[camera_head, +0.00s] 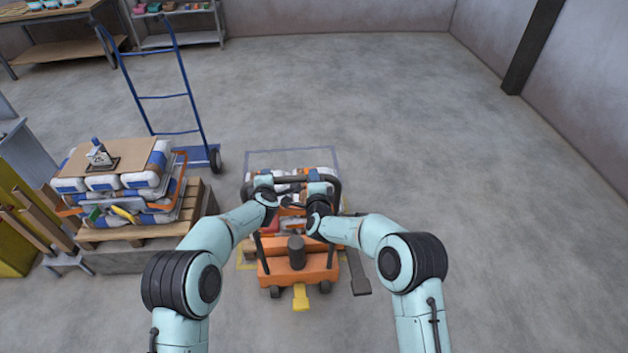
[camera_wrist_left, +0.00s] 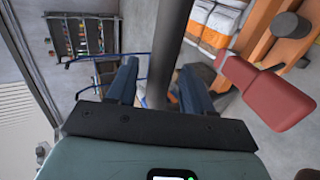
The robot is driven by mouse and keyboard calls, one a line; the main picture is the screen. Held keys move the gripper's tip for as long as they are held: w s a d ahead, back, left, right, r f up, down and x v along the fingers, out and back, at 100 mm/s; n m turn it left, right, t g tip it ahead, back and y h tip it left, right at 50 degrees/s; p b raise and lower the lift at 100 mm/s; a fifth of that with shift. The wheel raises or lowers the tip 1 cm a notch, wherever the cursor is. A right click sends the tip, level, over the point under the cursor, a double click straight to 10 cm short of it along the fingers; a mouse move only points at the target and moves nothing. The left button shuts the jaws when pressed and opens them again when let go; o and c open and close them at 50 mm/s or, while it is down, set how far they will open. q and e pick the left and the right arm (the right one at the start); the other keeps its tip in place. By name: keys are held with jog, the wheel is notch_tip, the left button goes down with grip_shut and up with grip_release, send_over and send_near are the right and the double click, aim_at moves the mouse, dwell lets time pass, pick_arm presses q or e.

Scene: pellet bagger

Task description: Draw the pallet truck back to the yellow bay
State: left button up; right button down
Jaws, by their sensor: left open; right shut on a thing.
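The orange pallet truck (camera_head: 298,268) stands in the middle with its back end towards me and a load of bags on its forks. Its dark handle bar (camera_head: 292,179) is a loop across the top; in the left wrist view the bar (camera_wrist_left: 170,45) runs between my fingers. My left gripper (camera_head: 264,187) is at the bar's left part, open around it; its fingers (camera_wrist_left: 158,82) stand apart either side. My right gripper (camera_head: 317,187) is shut on the bar's right part. Yellow floor marking (camera_head: 243,262) shows beside the truck, mostly hidden by truck and arms.
A loaded wooden pallet (camera_head: 130,236) with bags and a board stands close at left. A blue hand truck (camera_head: 165,95) stands behind it. A workbench (camera_head: 50,40) and shelf (camera_head: 180,38) are at the back left. The floor at right (camera_head: 470,170) is clear up to the wall.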

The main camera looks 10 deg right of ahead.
pick_arm(q)
jog(key=shift+w+r, duration=0.1)
jog(key=shift+w, duration=0.05)
pick_arm(e)
jog(key=shift+w, duration=0.25)
pick_arm(q)
jog(key=shift+s+r, duration=0.2)
jog(key=shift+r, duration=0.1)
pick_arm(e)
jog(key=shift+f, duration=0.1)
jog(key=c, duration=0.9)
grip_release()
jog(key=shift+s, duration=0.1)
pick_arm(q)
jog(key=s+r, duration=0.5)
jog(key=r, duration=0.1)
jog(key=shift+s+r, duration=0.15)
jog(key=shift+s, duration=0.15)
